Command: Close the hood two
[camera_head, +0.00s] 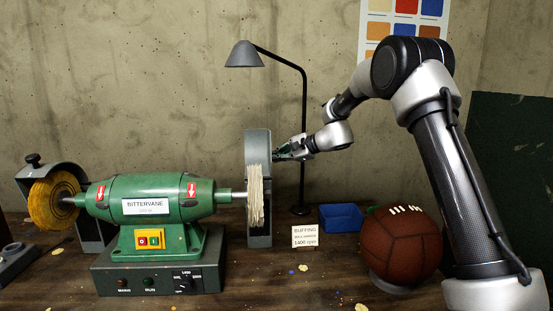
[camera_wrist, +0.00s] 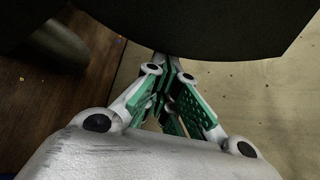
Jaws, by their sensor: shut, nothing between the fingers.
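A green buffing machine (camera_head: 155,200) stands on the bench with a wheel at each end. The grey hood at its right end (camera_head: 258,143) stands upright behind the pale wheel (camera_head: 255,195), whose front is exposed. The left hood (camera_head: 45,171) is behind the yellow wheel (camera_head: 54,200). I see no number on either hood. My gripper (camera_head: 281,152) is shut and empty, at the right side of the right hood; I cannot tell whether they touch. In the wrist view, my gripper (camera_wrist: 167,68) points at a large dark curved surface (camera_wrist: 190,25), probably this hood, which hides the fingertips.
A lamp (camera_head: 303,120) stands just behind my gripper. A blue bin (camera_head: 341,218), a small sign (camera_head: 305,236) and a brown leather ball (camera_head: 402,245) on a ring stand right of the machine. The concrete wall (camera_head: 180,80) is behind.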

